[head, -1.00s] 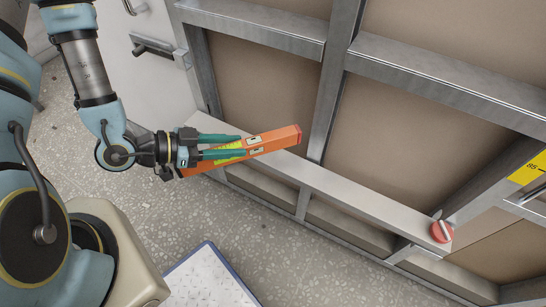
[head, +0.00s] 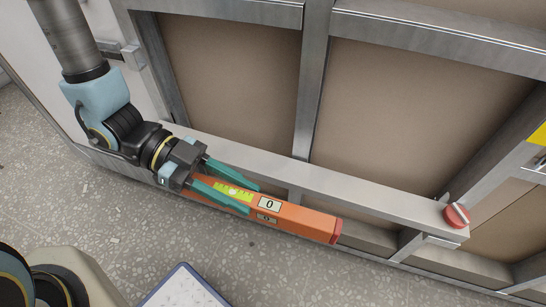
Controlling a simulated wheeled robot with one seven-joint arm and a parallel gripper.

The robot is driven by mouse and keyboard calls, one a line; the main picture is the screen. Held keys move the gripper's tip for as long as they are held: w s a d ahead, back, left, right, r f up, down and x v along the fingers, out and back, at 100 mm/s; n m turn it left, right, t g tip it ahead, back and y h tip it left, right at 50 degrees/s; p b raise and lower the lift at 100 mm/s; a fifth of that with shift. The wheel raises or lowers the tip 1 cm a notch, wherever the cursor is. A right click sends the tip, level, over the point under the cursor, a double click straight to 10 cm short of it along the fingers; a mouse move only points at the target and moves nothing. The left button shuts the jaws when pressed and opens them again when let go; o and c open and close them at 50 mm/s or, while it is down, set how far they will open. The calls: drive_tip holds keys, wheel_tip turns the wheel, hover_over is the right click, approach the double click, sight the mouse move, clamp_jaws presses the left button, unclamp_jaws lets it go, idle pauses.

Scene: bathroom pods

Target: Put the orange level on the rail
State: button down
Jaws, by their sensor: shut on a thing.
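The orange level (head: 306,220) is a long bar with a red end cap, a yellow-green vial window and white labels reading 0. My gripper (head: 254,198) has its two green fingers shut on the level near the vial. The rail (head: 350,187) is a flat metal ledge running along the frame from upper left to lower right. In the head view the level appears just in front of and below the rail, slanting down to the right. I cannot tell whether the two touch. The level's left end is hidden behind my gripper.
A red knob (head: 457,216) sits at the rail's right end. Metal uprights and brown panels (head: 410,110) stand behind the rail. A white blue-edged board (head: 185,288) lies on the speckled floor (head: 120,222) below. The rail's visible top looks bare left of the knob.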

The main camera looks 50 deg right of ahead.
drive_tip(key=w+d+p, duration=0.1)
drive_tip(key=w+d, duration=0.2)
drive_tip(key=d, duration=0.5)
drive_tip(key=w+d+p, duration=0.1)
drive_tip(key=w+d, duration=0.1)
drive_tip(key=d, duration=0.6)
drive_tip(key=shift+w+d+f, duration=0.1)
drive_tip(key=shift+w+f, duration=0.05)
drive_tip(key=shift+f, duration=3.35)
drive_tip(key=shift+f, duration=0.1)
drive_tip(key=shift+f+b, duration=0.35)
drive_tip(key=shift+f, duration=0.15)
drive_tip(key=c, duration=0.5)
unclamp_jaws()
